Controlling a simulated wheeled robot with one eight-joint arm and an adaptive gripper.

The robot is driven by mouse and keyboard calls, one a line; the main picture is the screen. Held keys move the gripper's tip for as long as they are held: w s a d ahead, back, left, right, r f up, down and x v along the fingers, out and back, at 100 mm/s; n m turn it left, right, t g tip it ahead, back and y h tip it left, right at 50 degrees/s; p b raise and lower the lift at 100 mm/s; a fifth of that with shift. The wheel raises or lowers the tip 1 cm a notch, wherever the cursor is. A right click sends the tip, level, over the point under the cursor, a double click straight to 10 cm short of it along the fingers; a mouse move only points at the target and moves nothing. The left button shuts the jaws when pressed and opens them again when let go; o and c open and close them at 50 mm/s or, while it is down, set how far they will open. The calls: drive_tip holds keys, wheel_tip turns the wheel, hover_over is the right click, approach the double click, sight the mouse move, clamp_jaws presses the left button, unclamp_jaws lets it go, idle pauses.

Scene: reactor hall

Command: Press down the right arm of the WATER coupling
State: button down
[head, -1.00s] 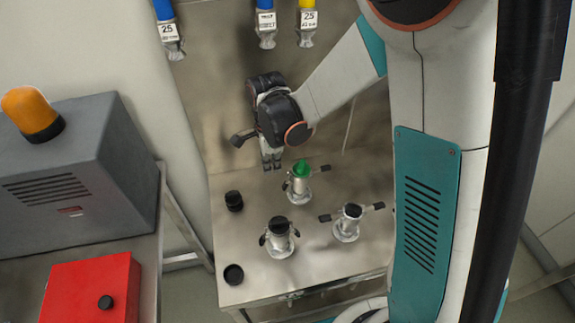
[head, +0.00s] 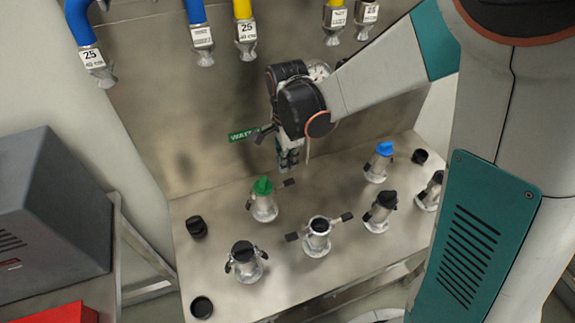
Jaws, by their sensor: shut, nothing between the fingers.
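A green sign (head: 243,134) on the back panel reads "WAT", with the rest hidden behind my gripper. Below it stands a metal coupling with a green cap (head: 263,186). Its black right arm (head: 289,182) sticks out to the side, raised slightly. A dark left arm seems folded against the body, small in the picture. My gripper (head: 289,163) points down with its fingers shut and empty. It hangs just above and behind the right arm in the picture; I cannot tell whether it touches it.
An open coupling (head: 318,227) with both arms spread stands in front. A black-capped coupling (head: 244,255) is front left. Hoses (head: 244,28) hang above.

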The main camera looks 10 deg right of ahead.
sight(291, 181)
drive_tip(key=shift+d, duration=0.2)
drive_tip(key=shift+a+f, duration=0.1)
drive_tip(key=shift+f, duration=0.15)
drive_tip(key=shift+f+b, duration=3.15)
drive_tip(key=shift+f, duration=1.2)
drive_tip(key=shift+f+b, duration=0.5)
drive_tip(key=shift+f, duration=0.05)
drive_tip(key=shift+w+d+r+p, duration=0.1)
drive_tip(key=shift+d+r+p, duration=0.35)
drive_tip(key=shift+r, duration=0.2)
drive_tip(key=shift+r+p, duration=2)
drive_tip(key=shift+r, duration=0.95)
